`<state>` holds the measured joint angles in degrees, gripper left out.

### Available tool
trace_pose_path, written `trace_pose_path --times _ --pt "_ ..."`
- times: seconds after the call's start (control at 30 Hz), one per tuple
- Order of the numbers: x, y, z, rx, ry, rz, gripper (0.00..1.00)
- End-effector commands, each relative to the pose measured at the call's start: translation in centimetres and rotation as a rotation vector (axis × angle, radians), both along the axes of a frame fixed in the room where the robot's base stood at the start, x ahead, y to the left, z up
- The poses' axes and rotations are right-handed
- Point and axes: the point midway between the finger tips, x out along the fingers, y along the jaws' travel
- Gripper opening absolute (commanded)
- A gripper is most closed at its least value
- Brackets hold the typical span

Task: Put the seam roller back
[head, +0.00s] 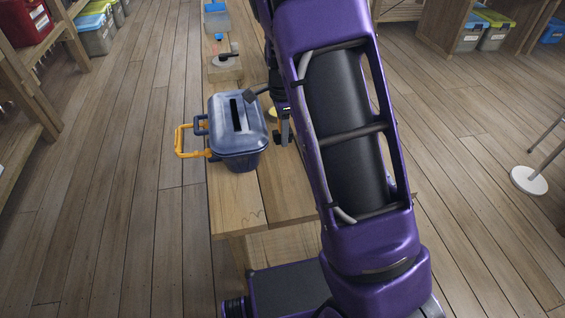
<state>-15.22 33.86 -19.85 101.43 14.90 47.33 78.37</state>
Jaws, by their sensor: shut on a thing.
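A blue lidded bin (237,145) stands on the wooden table, with an orange handle (184,141) on its left. Its pale blue lid (224,112) is on and has a long dark slot. My gripper (277,103) is just right of the bin, partly hidden by my purple arm. It is shut on a small dark tool, which looks like the seam roller (250,96). The tool's blocky dark end points left, over or beside the lid's right edge. I cannot tell whether it touches the lid.
A yellow item (272,112) lies behind my gripper. Farther back on the table (235,205) are a beige container (225,69) with a dark-handled thing on it, and a blue-topped bin (216,20). Shelves with bins stand left and at upper right. The table's front end is clear.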

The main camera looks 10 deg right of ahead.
Motion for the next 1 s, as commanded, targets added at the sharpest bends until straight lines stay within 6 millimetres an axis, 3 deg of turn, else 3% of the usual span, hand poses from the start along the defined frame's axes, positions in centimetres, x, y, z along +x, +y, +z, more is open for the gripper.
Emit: trace_pose_path --times 0.1,0.3,0.47,0.77,1.0 --pt "-0.1 -0.1 -3.4 -0.001 0.005 -0.002 0.00" --pt "0.0 -0.1 -6.6 0.000 0.001 0.000 0.00" --pt "0.0 0.0 -7.6 0.000 -0.001 0.001 0.00" --pt "0.0 0.0 -11.6 0.000 0.001 0.001 0.00" --pt "0.0 0.0 -11.7 0.000 -0.001 0.001 0.00"
